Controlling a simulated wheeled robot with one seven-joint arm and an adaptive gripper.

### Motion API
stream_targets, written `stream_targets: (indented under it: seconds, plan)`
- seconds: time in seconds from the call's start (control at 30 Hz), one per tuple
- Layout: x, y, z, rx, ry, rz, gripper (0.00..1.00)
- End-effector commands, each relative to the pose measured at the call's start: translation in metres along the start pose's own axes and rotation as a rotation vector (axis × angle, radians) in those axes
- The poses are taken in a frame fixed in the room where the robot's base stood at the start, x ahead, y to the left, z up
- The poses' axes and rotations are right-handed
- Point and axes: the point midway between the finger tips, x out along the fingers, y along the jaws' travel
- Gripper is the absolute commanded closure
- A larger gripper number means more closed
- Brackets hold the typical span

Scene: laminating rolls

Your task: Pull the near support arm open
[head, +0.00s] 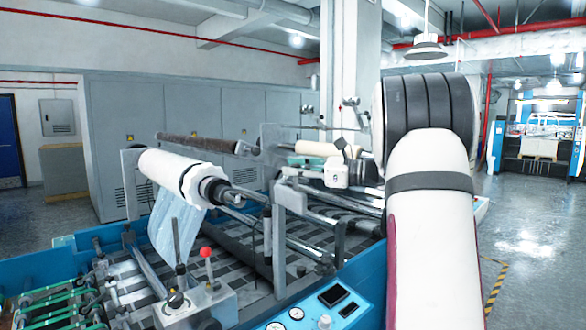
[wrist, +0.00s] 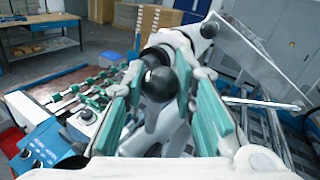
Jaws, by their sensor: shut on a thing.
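The near support arm (head: 279,235) is a grey upright bracket at the front side of the laminating machine in the head view. The white film roll (head: 172,172) is on its shaft to the left, with a dark hub at its right end; a film sheet hangs below. My gripper (wrist: 163,88) shows teal finger pads on both sides of a dark, round-ended part in the wrist view. It is shut on that part, which I take as the support arm's end.
A control box with a red-knobbed lever (head: 207,262) stands left of the bracket. The blue machine edge with a control panel (head: 335,298) lies in front. A second, cream roll (head: 316,149) is behind. Open floor (head: 530,250) lies to the right.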

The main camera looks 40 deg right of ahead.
Motion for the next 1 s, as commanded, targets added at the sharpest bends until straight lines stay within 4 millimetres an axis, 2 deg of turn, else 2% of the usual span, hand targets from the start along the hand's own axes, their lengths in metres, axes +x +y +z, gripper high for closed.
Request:
stream_targets:
  seconds: [0.53,0.57,0.63,1.0]
  plan:
    - [-0.0016,-0.0038,0.0040,-0.007,-0.006,-0.005,1.00]
    - [-0.0015,-0.0037,0.0041,-0.007,-0.006,-0.005,0.69]
    - [-0.0015,-0.0034,0.0037,-0.007,-0.005,-0.004,0.54]
    - [-0.0043,-0.0028,0.0012,-0.003,-0.002,-0.002,0.54]
